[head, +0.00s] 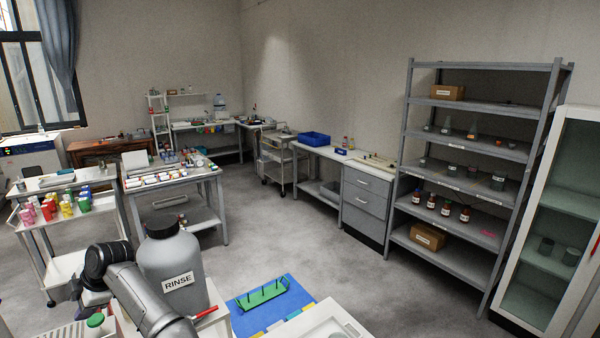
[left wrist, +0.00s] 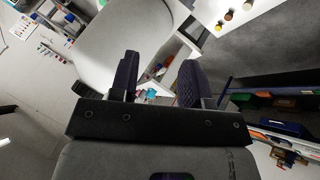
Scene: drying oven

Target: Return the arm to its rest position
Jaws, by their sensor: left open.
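My left arm (head: 145,298) comes in at the lower left of the head view, bent, in front of the grey RINSE bottle (head: 172,262). In the left wrist view my left gripper (left wrist: 160,78) has its two dark fingers spread apart, with nothing held between them. In the head view I cannot make out its fingertips. A large pale rounded surface (left wrist: 125,40) lies beyond the fingers in the wrist view; I cannot tell what it is. My right gripper is in neither view.
A blue mat (head: 300,293) with a green rack (head: 262,295) lies right of the bottle. A cart with coloured cups (head: 52,207) stands at the left. A grey shelf unit (head: 478,190) and a glass-door cabinet (head: 560,225) stand at the right. The middle floor (head: 300,235) is clear.

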